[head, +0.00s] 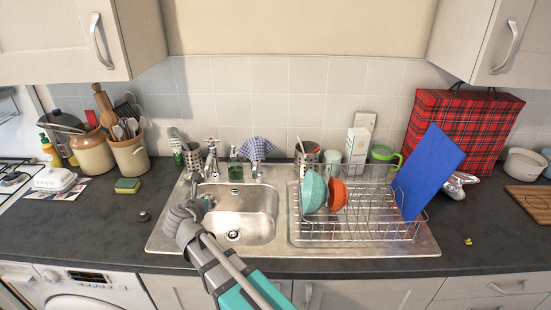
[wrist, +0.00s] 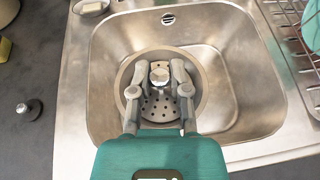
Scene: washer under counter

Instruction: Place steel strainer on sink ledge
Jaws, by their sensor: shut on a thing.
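The steel strainer (wrist: 157,108) is a round, perforated metal disc with a raised rim and a small centre knob. In the wrist view my gripper (wrist: 160,75) is shut on this knob, one finger on each side. The strainer appears above the sink bowl, with its face towards the wrist camera. In the head view my gripper (head: 190,212) is over the left side of the sink and mostly hides the strainer. The steel sink ledge (head: 166,237) runs around the bowl; its left part also shows in the wrist view (wrist: 72,125).
The dish rack (head: 350,232) with bowls and a blue board stands right of the bowl. The tap (head: 212,157), soap bottle (head: 235,166) and cloth (head: 257,147) are behind it. A dark stopper (head: 144,216) and sponge (head: 127,185) lie on the left counter. The front-left ledge looks clear.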

